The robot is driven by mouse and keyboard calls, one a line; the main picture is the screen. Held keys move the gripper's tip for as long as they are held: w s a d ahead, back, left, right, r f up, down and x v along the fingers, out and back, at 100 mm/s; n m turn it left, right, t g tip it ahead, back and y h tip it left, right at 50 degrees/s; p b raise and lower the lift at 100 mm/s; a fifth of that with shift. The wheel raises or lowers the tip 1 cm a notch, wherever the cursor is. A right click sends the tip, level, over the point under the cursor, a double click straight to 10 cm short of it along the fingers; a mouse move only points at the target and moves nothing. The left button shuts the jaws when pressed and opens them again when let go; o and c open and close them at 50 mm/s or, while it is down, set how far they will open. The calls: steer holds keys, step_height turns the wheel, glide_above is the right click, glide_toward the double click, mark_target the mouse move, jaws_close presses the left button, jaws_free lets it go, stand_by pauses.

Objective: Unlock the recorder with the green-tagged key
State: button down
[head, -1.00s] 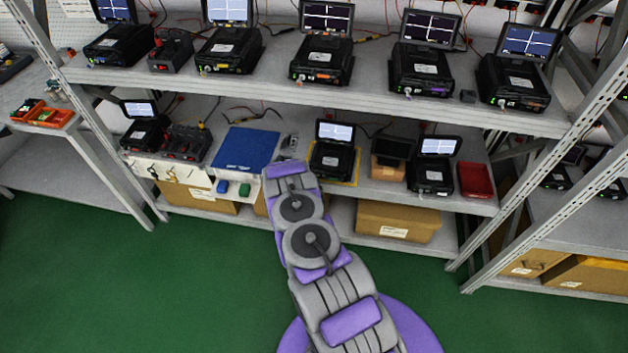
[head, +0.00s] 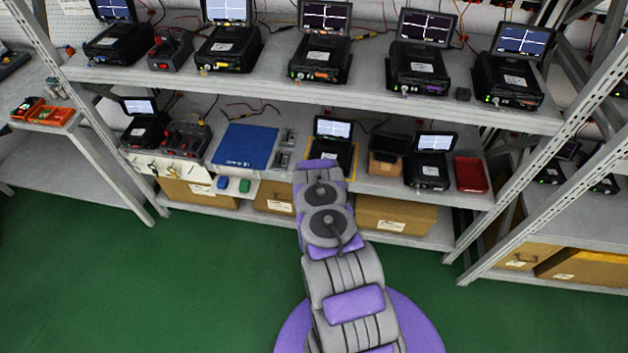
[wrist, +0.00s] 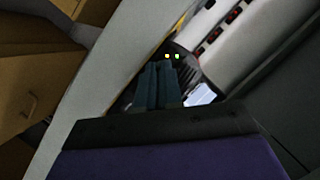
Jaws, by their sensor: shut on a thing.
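The recorder (head: 330,153) in the yellow outline stands on the lower shelf with its small screen raised and lit. My arm reaches to its front and covers part of it. My gripper is hidden in the head view. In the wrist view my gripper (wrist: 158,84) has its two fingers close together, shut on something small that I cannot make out. A dark device front (wrist: 170,66) with a yellow and a green light is just beyond the fingertips; contact cannot be told. No green-tagged key can be made out.
A blue mat (head: 245,146) is left of the recorder. Another recorder (head: 430,172) and a red tray (head: 471,174) stand right. The upper shelf (head: 280,75) overhangs with several recorders. Cardboard boxes (head: 395,215) sit below.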

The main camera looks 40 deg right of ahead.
steer(key=shift+s+d+m, duration=0.2)
steer(key=shift+m, duration=0.4)
steer(key=c, duration=1.3)
jaws_free()
steer(key=p+v, duration=0.2)
steer(key=v, duration=1.5)
steer(key=shift+s+f+p, duration=0.25)
steer(key=shift+f+p, duration=0.05)
steer(key=shift+p, duration=0.05)
steer(key=shift+w, duration=0.1)
